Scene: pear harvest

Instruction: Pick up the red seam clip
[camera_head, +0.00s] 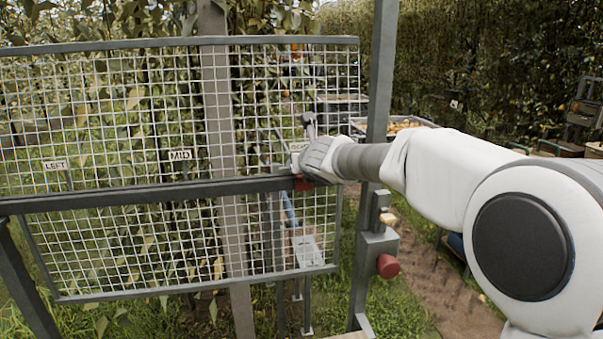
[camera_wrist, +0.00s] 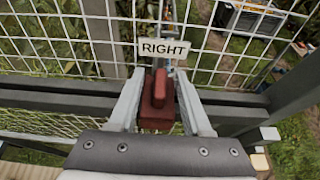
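The red seam clip (camera_wrist: 158,103) sits at the grey rail under the RIGHT sign in the wrist view. In the head view a little of its red (camera_head: 304,184) shows under my gripper (camera_head: 311,150). My gripper (camera_wrist: 163,80) is at the clip in the wrist view, one pale finger on each side. The fingers look open, with a narrow gap on the clip's right side. Contact on the left is hard to tell. The clip's lower part and underside are hidden.
A white wire mesh panel (camera_head: 120,120) has a grey rail (camera_head: 130,194) across its middle. Signs read LEFT (camera_head: 56,164), MID (camera_head: 181,155) and RIGHT (camera_wrist: 164,48). A grey post (camera_head: 377,100) stands right of the clip, with a red knob (camera_head: 388,266) low on it.

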